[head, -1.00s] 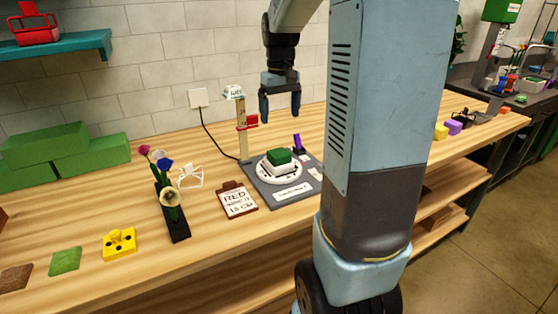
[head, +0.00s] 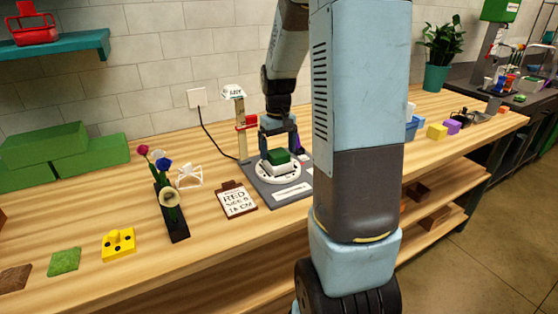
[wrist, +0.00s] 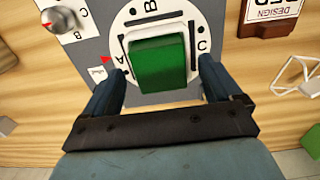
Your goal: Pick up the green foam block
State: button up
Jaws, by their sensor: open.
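The green foam block (head: 278,158) sits on a white block on the round white turntable (head: 266,178), which is marked with letters, on a grey base board (head: 262,193). In the wrist view the green block (wrist: 160,64) lies between and just beyond my two fingertips. My gripper (head: 278,148) is open and points down over the block, with one finger on each side. It also shows open in the wrist view (wrist: 160,78). I cannot tell whether either finger touches the block.
A wooden post with a red slider (head: 246,122) stands behind the turntable. A clipboard (head: 237,199), a black flower holder (head: 175,220) and a yellow holed block (head: 118,244) stand to the left. Larger green blocks (head: 70,145) are stacked by the wall.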

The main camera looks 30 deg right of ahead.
jog(key=shift+f, duration=0.5)
jog(key=c, duration=1.2)
jog(key=shift+r, duration=0.15)
jog(key=shift+c, duration=0.2)
